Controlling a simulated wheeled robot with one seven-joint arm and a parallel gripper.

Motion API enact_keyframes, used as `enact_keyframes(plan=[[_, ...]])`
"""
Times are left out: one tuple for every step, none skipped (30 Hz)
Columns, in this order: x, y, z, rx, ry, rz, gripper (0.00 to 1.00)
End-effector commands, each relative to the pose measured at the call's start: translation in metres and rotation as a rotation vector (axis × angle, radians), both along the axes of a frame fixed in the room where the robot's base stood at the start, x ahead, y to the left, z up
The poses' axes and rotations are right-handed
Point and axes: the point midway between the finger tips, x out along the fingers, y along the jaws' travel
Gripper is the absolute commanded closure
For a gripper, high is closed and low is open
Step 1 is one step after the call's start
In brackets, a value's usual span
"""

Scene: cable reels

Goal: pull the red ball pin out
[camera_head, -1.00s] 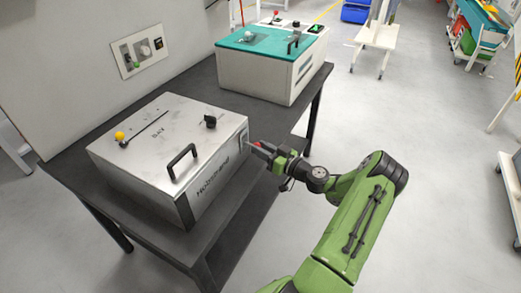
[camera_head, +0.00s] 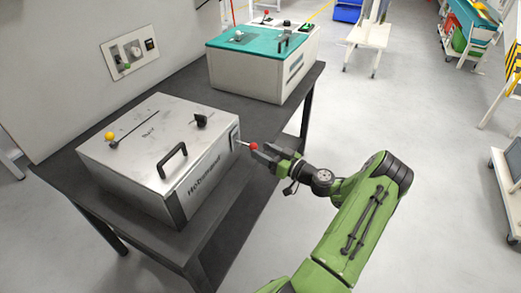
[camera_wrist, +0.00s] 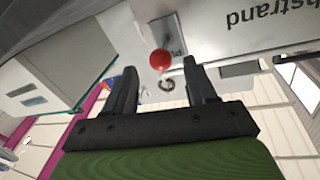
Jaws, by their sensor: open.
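The red ball pin (camera_head: 254,147) sticks out of the right side of the front silver box (camera_head: 150,155). A short thin rod shows between the ball and the box side. My gripper (camera_head: 262,153) is open with its fingers pointing at that side. In the wrist view the red ball (camera_wrist: 160,61) appears between the two fingertips (camera_wrist: 160,78), toward their far ends, with a visible gap to each finger. The ball is not gripped. The rod behind the ball is mostly hidden in the wrist view.
The box has a black handle (camera_head: 172,161), a yellow ball lever (camera_head: 110,136) and a black knob (camera_head: 201,121) on top. It stands on a dark table (camera_head: 222,205). A teal-topped box (camera_head: 245,78) stands behind. Floor to the right is open.

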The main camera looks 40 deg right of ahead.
Motion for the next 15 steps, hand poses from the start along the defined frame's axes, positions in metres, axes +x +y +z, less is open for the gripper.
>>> enact_keyframes(plan=[[-0.014,-0.003,0.001,0.001,0.0,-0.006,0.44],[-0.023,-0.005,0.0,0.001,0.003,-0.008,0.44],[-0.034,-0.006,0.001,0.002,0.002,-0.007,0.44],[-0.043,-0.008,0.001,0.001,0.002,-0.008,0.44],[-0.051,-0.009,0.001,0.001,0.002,-0.008,0.44],[-0.063,-0.01,0.001,0.001,0.001,-0.007,0.44],[-0.071,-0.012,0.001,0.001,0.002,-0.008,0.44],[-0.08,-0.013,0.001,0.001,0.001,-0.008,0.44],[-0.091,-0.014,0.001,-0.001,0.0,-0.007,0.44],[-0.098,-0.016,0.001,-0.001,0.001,-0.008,0.44],[-0.105,-0.017,0.001,-0.002,0.0,-0.007,0.44],[-0.114,-0.018,0.001,-0.002,0.0,-0.006,0.44],[-0.119,-0.019,0.001,-0.002,0.001,-0.006,0.44],[-0.124,-0.019,0.001,-0.002,0.001,-0.005,0.44],[-0.128,-0.02,0.001,-0.002,0.0,-0.005,0.44]])
